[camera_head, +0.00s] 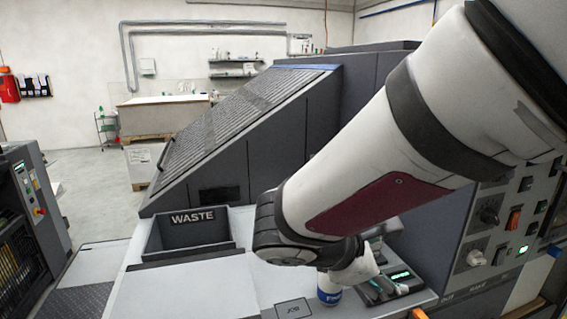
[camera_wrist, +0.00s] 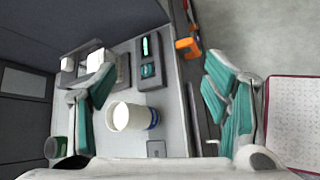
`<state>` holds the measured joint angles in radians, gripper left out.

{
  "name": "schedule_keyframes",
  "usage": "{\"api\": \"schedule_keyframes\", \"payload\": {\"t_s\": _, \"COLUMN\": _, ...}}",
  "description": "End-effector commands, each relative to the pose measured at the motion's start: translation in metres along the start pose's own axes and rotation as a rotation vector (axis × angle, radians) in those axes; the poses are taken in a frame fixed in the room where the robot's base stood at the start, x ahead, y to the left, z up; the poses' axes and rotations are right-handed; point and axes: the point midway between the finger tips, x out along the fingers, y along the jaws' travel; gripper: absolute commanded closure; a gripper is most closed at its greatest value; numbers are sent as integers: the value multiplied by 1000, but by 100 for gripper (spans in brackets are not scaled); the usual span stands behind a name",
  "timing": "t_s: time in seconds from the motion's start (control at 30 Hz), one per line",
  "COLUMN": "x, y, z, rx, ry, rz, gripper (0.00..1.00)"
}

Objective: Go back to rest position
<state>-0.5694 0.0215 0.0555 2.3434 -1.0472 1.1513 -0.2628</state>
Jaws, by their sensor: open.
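My gripper shows in the wrist view (camera_wrist: 158,98) with its two teal-padded fingers spread wide apart and nothing held between them. In the head view it is largely hidden behind my arm, low over the light worktop (camera_head: 210,290). A white-topped container with a blue label (camera_wrist: 122,116) stands on the worktop, close to the left finger in the wrist view. It also shows in the head view (camera_head: 328,289), just below my wrist. I cannot tell the exact gap between it and the finger.
A dark device with a lit green display (camera_wrist: 149,68) stands beside the container. An empty-looking WASTE bin (camera_head: 192,217) sits at the worktop's left. A grey machine (camera_head: 245,150) with a sloped ribbed top rises behind; a control panel (camera_head: 500,220) is at right.

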Motion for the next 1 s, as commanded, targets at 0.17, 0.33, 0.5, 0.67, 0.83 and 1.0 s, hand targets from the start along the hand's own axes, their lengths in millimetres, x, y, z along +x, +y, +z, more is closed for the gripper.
{"api": "schedule_keyframes", "payload": {"t_s": 0.17, "x": 9, "y": -55, "z": 48, "rx": 419, "ry": 86, "rz": -239, "gripper": 30}}
{"api": "schedule_keyframes", "payload": {"t_s": 0.33, "x": -1, "y": -100, "z": 64, "rx": 821, "ry": 188, "rz": -432, "gripper": 30}}
{"api": "schedule_keyframes", "payload": {"t_s": 0.5, "x": -20, "y": -127, "z": 65, "rx": 1208, "ry": 306, "rz": -583, "gripper": 30}}
{"api": "schedule_keyframes", "payload": {"t_s": 0.67, "x": -36, "y": -135, "z": 62, "rx": 1466, "ry": 402, "rz": -669, "gripper": 30}}
{"api": "schedule_keyframes", "payload": {"t_s": 0.83, "x": -45, "y": -136, "z": 59, "rx": 1582, "ry": 452, "rz": -708, "gripper": 30}}
{"api": "schedule_keyframes", "payload": {"t_s": 1.0, "x": -46, "y": -136, "z": 59, "rx": 1594, "ry": 458, "rz": -714, "gripper": 30}}
